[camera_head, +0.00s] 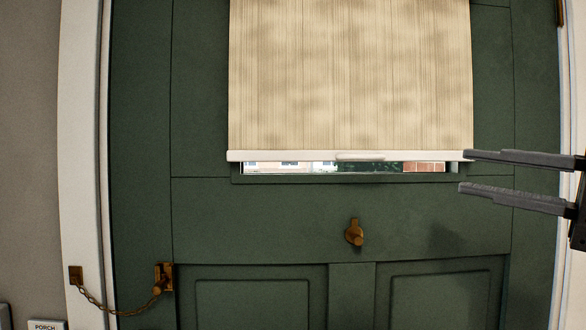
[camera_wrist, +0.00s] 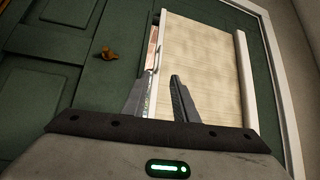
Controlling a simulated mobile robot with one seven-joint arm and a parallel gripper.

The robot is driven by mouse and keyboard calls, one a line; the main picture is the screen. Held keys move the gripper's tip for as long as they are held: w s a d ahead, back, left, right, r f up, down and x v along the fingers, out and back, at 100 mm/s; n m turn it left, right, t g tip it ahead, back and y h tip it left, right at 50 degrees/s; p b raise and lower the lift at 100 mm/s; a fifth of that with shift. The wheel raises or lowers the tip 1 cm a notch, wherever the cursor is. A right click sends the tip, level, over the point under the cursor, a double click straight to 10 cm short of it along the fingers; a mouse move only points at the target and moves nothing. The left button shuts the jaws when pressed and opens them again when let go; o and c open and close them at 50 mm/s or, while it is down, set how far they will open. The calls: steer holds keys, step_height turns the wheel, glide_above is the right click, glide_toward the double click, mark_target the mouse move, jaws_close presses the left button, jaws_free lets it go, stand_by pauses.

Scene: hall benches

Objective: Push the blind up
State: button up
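The blind (camera_head: 350,75) is a beige, wood-textured shade over the window of a green door. Its white bottom bar (camera_head: 300,156) hangs just above the window's lower edge, and a thin strip of glass (camera_head: 330,167) shows below it. My gripper (camera_head: 465,171) comes in from the right, its two dark fingers apart, one above the other, with nothing between them. The upper fingertip overlaps the bar's right end; I cannot tell whether they touch. In the wrist view, the open fingers (camera_wrist: 157,80) point toward the blind (camera_wrist: 200,60), which appears turned sideways.
A brass knob (camera_head: 354,233) sits on the green door (camera_head: 280,220) below the window. A brass chain (camera_head: 115,309) hangs at the lower left between the door and the white frame (camera_head: 83,150). A small sign reading PORCH (camera_head: 46,326) is at the bottom left.

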mark_target(371, 157)
steer(key=p+x, duration=0.1)
steer(key=x, duration=1.6)
steer(key=shift+a, duration=0.35)
jaws_close()
